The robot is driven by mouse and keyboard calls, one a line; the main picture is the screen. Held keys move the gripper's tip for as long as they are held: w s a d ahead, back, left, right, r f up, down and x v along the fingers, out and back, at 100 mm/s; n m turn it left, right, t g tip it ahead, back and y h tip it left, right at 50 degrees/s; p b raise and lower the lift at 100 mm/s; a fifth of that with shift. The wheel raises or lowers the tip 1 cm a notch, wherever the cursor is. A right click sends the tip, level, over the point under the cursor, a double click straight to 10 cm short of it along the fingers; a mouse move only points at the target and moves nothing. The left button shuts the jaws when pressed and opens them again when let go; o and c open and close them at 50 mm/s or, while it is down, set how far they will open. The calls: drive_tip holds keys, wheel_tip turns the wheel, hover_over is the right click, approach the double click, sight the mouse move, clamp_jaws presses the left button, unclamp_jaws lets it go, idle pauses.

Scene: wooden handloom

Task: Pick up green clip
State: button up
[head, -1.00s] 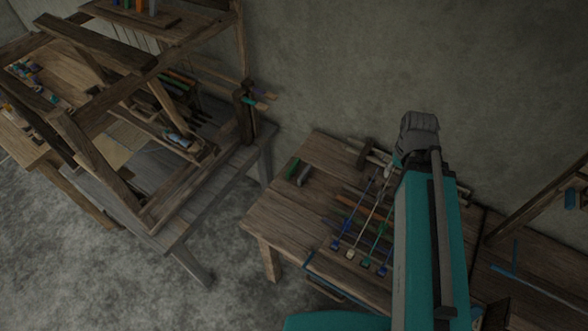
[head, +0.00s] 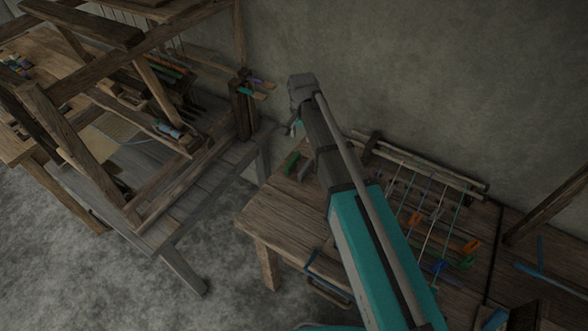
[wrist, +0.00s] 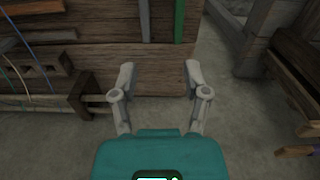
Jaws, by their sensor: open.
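A long green piece (head: 291,163), which may be the green clip, lies on the left end of the right-hand wooden table. In the wrist view this green piece (wrist: 179,20) lies at the top, just right of a thin grey bar (wrist: 145,18). My gripper (wrist: 159,73) is open and empty. Its fingers show over the table's edge, apart from the green piece. In the head view my gripper (head: 297,128) is mostly hidden by my arm, above the table's left back corner. A small green piece (head: 466,262) also sits at a cord's end on the right.
The right-hand table (head: 275,215) holds several cords with coloured ends and a wooden rail (head: 430,165) at its back. A wooden loom frame (head: 95,145) stands at the left. A floor gap separates the two. The wall is close behind.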

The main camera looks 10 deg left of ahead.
sight(293, 159)
drive_tip(key=a, duration=0.3)
drive_tip(key=shift+w+f, duration=0.15)
drive_tip(key=shift+f, duration=0.25)
drive_tip(key=shift+f+b, duration=0.1)
drive_tip(key=shift+b, duration=0.2)
wheel_tip(293, 159, down, 8)
drive_tip(key=b, duration=0.8)
drive_tip(key=shift+f, duration=0.2)
drive_tip(key=shift+f, duration=0.1)
drive_tip(key=shift+w+f+b, duration=0.15)
drive_tip(key=shift+f+b, duration=1.15)
drive_tip(key=shift+b, duration=0.1)
drive_tip(key=shift+w+f+b, duration=0.1)
drive_tip(key=shift+f+b, duration=1.15)
drive_tip(key=shift+b, duration=0.15)
drive_tip(key=shift+f, duration=0.2)
